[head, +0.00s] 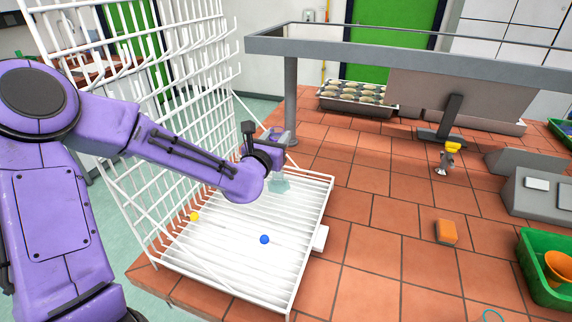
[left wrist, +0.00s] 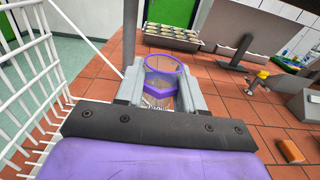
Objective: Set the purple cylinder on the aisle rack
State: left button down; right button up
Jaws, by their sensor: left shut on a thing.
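My left gripper (head: 272,155) is above the far part of the white rack (head: 215,272), near its upright grid. In the left wrist view, my left gripper (left wrist: 160,90) is shut on the purple cylinder (left wrist: 165,64), a clear vessel with a purple rim and a purple six-sided part seen between the grey fingers. The rack has a slatted white tray and a tall upright wire grid with pegs. I cannot tell whether the cylinder touches the slats. My right gripper is not in view.
A small yellow ball (head: 194,216) and a blue ball (head: 264,239) show at the rack's slats. A grey shelf post (head: 291,100) stands just behind my gripper. An orange block (head: 446,232) and a green bin (head: 530,280) are right. Tiles between are clear.

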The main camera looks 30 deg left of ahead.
pick_arm(q)
jog(key=f, duration=0.4)
jog(key=shift+s, duration=0.2)
jog(key=shift+f, duration=0.1)
jog(key=c, duration=0.7)
grip_release()
jog(key=shift+d, duration=0.1)
